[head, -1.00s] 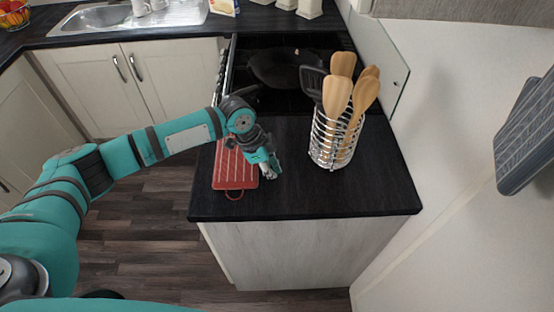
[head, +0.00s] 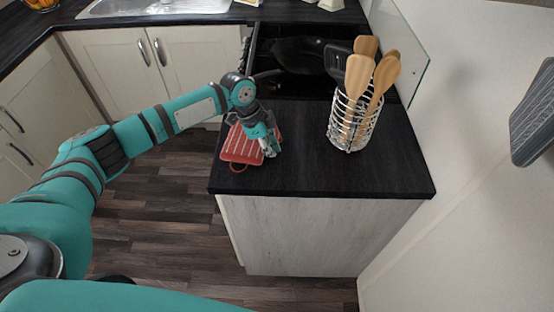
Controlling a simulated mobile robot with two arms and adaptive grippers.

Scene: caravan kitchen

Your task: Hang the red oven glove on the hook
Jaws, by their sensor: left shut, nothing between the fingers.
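The red oven glove (head: 240,147), with pale stripes and a small loop at its near end, lies on the left side of the dark worktop (head: 310,177). My left gripper (head: 270,150) points down at the glove's right side and is shut with nothing between its fingers. It covers part of the glove, and a bit of red shows to its right. I cannot tell whether the fingertips touch the glove. No hook can be made out. My right gripper is out of view.
A wire holder (head: 352,122) with wooden spoons and a black turner stands right of the gripper. A dark pan (head: 300,54) sits on the hob behind. A grey ridged item (head: 536,115) is at the right wall. The worktop's front middle is clear.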

